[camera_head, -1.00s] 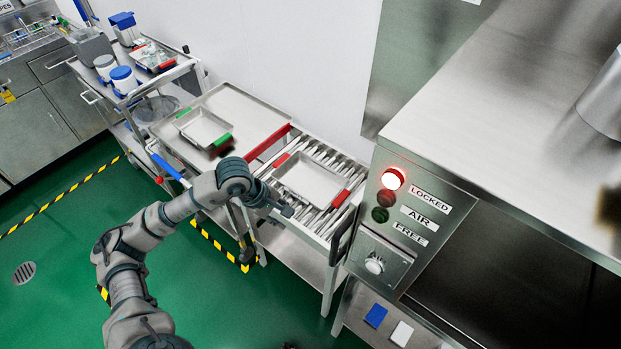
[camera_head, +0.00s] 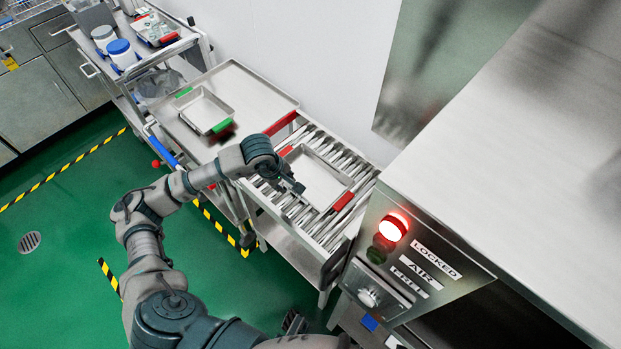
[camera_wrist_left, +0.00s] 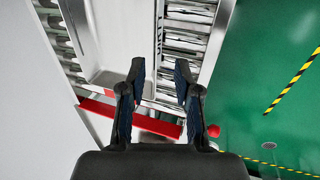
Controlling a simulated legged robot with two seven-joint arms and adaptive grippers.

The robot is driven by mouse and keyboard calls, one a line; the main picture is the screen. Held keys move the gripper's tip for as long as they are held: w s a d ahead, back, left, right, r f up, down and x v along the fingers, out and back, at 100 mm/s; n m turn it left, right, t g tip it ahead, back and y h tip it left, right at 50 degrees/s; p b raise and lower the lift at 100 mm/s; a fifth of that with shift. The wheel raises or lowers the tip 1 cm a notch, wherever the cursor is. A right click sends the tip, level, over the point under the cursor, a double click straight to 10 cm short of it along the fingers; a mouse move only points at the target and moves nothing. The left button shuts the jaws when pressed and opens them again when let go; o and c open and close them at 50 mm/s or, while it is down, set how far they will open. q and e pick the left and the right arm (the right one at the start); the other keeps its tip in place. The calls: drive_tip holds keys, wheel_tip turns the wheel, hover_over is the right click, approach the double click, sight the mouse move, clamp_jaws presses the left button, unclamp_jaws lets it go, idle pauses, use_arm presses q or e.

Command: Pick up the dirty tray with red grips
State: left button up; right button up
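The dirty tray with red grips (camera_head: 322,181) is a shallow grey metal tray lying on the roller table. One red grip is at its far-left end and the other (camera_head: 342,201) at its near-right end. My left gripper (camera_head: 295,188) is at the tray's left long edge in the head view; whether it touches cannot be told. In the left wrist view the left gripper (camera_wrist_left: 159,72) has its fingers apart with nothing held, and the pale tray (camera_wrist_left: 124,40) shows ahead of them. A dark part at the bottom of the head view may be my right gripper (camera_head: 293,322); its state is unclear.
A tray with green grips (camera_head: 206,111) sits on the cart (camera_head: 249,91) at the left. A red bar (camera_head: 280,123) lies between the cart and the roller table (camera_head: 297,214). The washer panel (camera_head: 416,262) with a lit red lamp stands at the right.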

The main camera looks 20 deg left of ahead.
use_arm(q)
drive_tip(key=x, duration=0.3)
drive_tip(key=shift+w+d, duration=0.1)
drive_tip(key=shift+d, duration=0.2)
drive_tip(key=shift+w+d+f, duration=0.15)
drive_tip(key=shift+d+f, duration=0.1)
drive_tip(key=shift+f, duration=0.15)
drive_tip(key=x, duration=0.2)
drive_tip(key=a+x, duration=0.1)
drive_tip(key=x, duration=0.1)
drive_tip(key=shift+w+f+b, duration=0.2)
drive_tip(key=shift+f+b, duration=0.1)
drive_tip(key=shift+a+f, duration=0.1)
drive_tip(key=shift+a, duration=0.1)
drive_tip(key=shift+d, duration=0.25)
clamp_jaws()
drive_tip(key=shift+d, duration=0.1)
use_arm(e)
drive_tip(key=shift+w+d+r, duration=0.2)
drive_tip(key=shift+r, duration=0.35)
drive_tip(key=shift+w+d+r, duration=0.15)
drive_tip(key=shift+r, duration=0.4)
use_arm(q)
drive_tip(key=shift+w, duration=0.1)
